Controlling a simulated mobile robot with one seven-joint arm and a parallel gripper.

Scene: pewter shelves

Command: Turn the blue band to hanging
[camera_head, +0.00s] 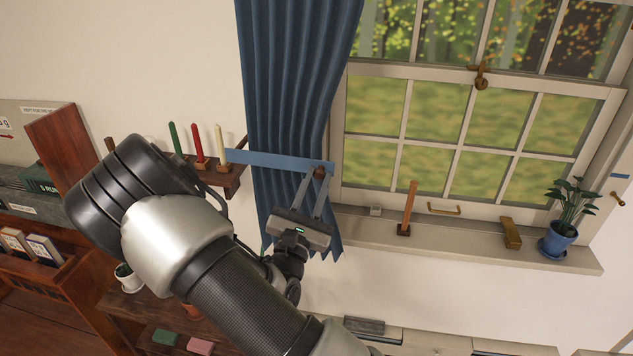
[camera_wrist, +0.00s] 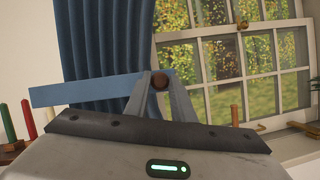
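The blue band (camera_head: 275,161) is a flat, straight strip lying nearly level across the darker blue curtain (camera_head: 290,80). It also shows in the wrist view (camera_wrist: 90,90). A round brown knob (camera_wrist: 159,82) sits at the band's right end; the left end reaches close to the cream candle. My gripper (camera_head: 318,178) is at the right end, one finger on each side of the knob. The fingers look closed against the knob, with little or no gap showing. The fingertips partly cover the band's right end.
Left of the band, green, red and cream candles (camera_head: 220,147) stand on a small wooden shelf (camera_head: 225,177). Right is the window, its sill (camera_head: 460,236) holding an upright wooden piece (camera_head: 408,208) and a potted plant (camera_head: 561,230). The wall below the sill is mostly clear.

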